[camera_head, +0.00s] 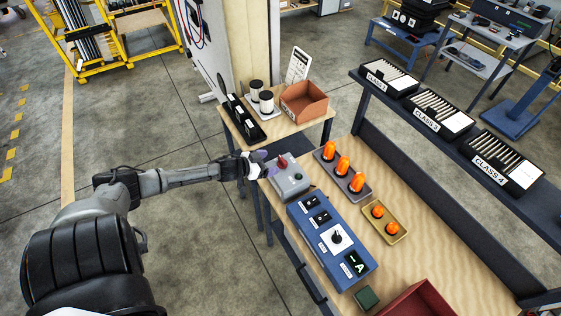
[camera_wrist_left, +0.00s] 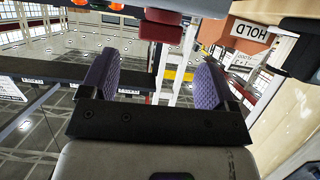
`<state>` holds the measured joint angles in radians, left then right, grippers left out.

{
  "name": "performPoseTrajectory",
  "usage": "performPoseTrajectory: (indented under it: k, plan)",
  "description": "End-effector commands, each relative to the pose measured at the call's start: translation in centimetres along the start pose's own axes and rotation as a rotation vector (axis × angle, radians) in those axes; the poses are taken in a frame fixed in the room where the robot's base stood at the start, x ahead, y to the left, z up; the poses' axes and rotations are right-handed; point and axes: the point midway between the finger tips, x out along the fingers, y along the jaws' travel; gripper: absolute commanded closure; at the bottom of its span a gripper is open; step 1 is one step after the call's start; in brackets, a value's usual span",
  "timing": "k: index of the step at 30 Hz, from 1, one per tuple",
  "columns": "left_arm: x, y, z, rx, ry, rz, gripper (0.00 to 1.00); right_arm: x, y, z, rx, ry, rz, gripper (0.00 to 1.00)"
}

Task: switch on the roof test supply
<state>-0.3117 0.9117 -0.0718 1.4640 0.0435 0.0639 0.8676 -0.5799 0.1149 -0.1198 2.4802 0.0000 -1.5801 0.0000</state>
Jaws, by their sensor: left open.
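A grey box (camera_head: 290,181) with a red switch handle (camera_head: 282,162) on top stands at the near left end of the wooden bench; I cannot read a label on it. My left gripper (camera_head: 263,164) is at the left side of this box, close to the red handle. In the left wrist view the purple finger pads of the left gripper (camera_wrist_left: 155,80) are apart with nothing between them. A red block (camera_wrist_left: 160,28), seemingly the handle, shows just beyond the fingertips. I cannot tell whether they touch. My right gripper is not in view.
A blue control panel (camera_head: 332,240) with switches and a dial is beside the grey box. Orange lamps stand on a grey tray (camera_head: 347,183) and a yellow tray (camera_head: 396,231). A small table (camera_head: 285,130) holds a brown bin (camera_head: 304,104). A dark shelf (camera_head: 450,155) runs behind the bench.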

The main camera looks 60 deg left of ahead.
Motion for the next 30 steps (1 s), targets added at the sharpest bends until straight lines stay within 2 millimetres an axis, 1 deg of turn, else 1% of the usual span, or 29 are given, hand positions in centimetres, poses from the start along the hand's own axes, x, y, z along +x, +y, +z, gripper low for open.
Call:
performPoseTrajectory:
  k: [1, 3, 9, 12, 21, 30]
  plan:
    - [0.9, -0.1, -0.1, 0.002, 0.003, -0.001, 0.19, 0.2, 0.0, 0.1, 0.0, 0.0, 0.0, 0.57]
    - [1.8, 0.0, -0.1, 0.001, 0.003, -0.001, 0.19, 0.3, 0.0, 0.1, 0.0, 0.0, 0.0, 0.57]
    - [4.1, 0.0, -0.1, 0.0, 0.003, 0.0, 0.19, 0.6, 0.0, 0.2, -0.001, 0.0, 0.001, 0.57]
    - [4.9, 0.0, 0.0, 0.0, 0.002, 0.0, 0.19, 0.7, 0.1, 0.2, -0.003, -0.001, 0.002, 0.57]
    - [6.1, 0.0, 0.0, 0.001, 0.001, 0.0, 0.19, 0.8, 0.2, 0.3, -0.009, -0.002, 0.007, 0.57]
    - [6.1, 0.0, 0.0, 0.001, 0.0, 0.0, 0.19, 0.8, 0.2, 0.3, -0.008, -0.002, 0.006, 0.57]
